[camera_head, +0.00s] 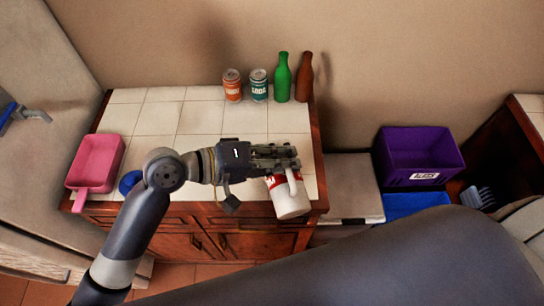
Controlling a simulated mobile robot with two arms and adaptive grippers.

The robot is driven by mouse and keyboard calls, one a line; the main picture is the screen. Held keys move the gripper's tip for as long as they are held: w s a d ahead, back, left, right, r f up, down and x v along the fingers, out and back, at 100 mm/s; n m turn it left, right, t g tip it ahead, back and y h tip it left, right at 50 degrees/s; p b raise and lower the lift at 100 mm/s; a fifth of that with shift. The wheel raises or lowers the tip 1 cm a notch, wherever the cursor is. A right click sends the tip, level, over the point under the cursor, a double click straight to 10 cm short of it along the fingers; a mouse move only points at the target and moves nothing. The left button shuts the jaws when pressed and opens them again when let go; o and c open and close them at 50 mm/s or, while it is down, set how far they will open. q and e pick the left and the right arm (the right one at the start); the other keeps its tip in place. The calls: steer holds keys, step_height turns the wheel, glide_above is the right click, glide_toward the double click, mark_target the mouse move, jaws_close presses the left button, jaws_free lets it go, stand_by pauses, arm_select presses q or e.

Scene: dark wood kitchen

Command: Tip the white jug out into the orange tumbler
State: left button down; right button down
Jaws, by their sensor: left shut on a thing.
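My left gripper (288,158) reaches in over the tiled counter's front right part. It is shut on the white jug (289,203), which has a red marking near its top. The jug's handle faces me, and its body hangs below the fingers at the counter's front edge. The fingers cover its upper part, so I cannot see into it or tell its exact tilt. I see no orange tumbler; the arm and gripper hide part of the counter. My right gripper is not in view.
An orange soda can (232,86), a teal soda can (259,86), a green bottle (282,78) and a brown bottle (304,78) stand at the back. A pink tray (97,157) lies left. A purple crate (418,154) stands right. The counter's middle (206,117) is clear.

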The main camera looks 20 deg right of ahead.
arm_select(q)
steer(key=shift+w+r+p, duration=0.3)
steer(key=shift+p, duration=0.2)
stand_by(0.3)
steer(key=shift+w+r+n+g+p, duration=0.3)
steer(key=shift+w+n+p, duration=0.1)
steer(key=shift+p, duration=0.3)
stand_by(0.3)
steer(key=shift+w+f, duration=0.15)
steer(key=shift+w, duration=0.05)
